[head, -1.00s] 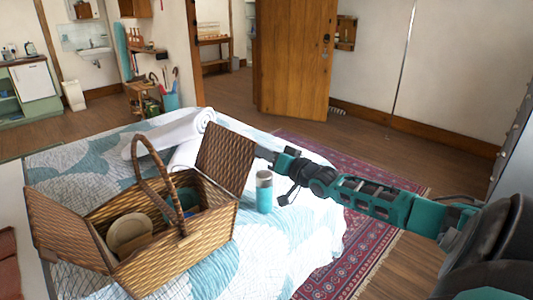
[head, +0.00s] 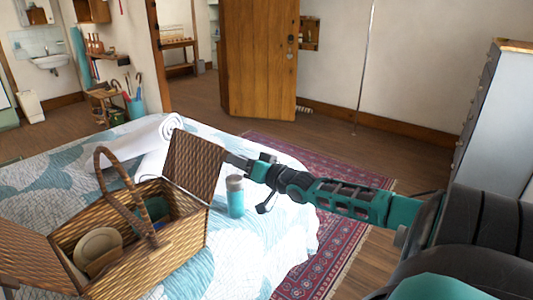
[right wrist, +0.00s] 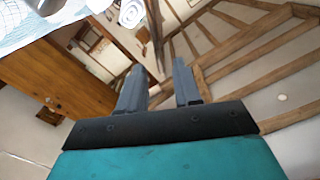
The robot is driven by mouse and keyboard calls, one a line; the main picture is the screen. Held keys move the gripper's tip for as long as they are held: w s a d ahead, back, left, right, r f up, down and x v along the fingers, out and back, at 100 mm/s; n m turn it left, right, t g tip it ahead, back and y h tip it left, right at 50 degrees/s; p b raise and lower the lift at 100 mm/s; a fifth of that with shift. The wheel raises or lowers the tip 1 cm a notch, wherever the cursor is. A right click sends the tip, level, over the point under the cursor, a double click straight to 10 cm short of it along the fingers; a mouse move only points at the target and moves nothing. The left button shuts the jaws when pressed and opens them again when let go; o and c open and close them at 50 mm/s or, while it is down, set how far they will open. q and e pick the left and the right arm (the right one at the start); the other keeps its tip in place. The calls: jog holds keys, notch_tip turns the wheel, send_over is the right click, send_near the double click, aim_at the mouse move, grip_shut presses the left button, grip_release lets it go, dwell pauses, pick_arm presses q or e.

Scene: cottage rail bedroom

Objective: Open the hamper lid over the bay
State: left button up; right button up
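The wicker hamper (head: 165,250) stands on the bed with its arched handle upright. Its right lid (head: 195,165) is raised and stands steeply above the bay. Its left lid (head: 35,262) is swung out to the left. A plate and a teal item show inside the hamper. My right gripper (head: 234,160) is at the outer edge of the raised right lid; I cannot tell whether it touches. In the right wrist view the fingers of my right gripper (right wrist: 158,85) are apart with nothing between them. My left gripper is out of view.
A teal and grey bottle (head: 235,197) stands on the bed just right of the hamper, below my right gripper. A rolled white towel (head: 160,135) lies behind the lid. A red rug (head: 330,240) covers the floor beside the bed.

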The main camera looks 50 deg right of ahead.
jog(key=s+p, duration=0.2)
jog(key=s, duration=0.8)
jog(key=shift+s+d, duration=0.15)
dwell(0.4)
jog(key=s+a+f+n+g+y, duration=0.1)
jog(key=s+a+f+n+g, duration=0.3)
jog(key=a+f, duration=0.6)
jog(key=s+a+f+n+g, duration=0.15)
jog(key=s+a+f, duration=0.35)
jog(key=a+f, duration=0.5)
jog(key=s+a+n+g, duration=0.1)
jog(key=s+a+n, duration=0.1)
jog(key=a, duration=0.9)
jog(key=shift+s+a+f+g, duration=0.15)
jog(key=shift+s+f+g, duration=0.2)
jog(key=shift+f, duration=0.05)
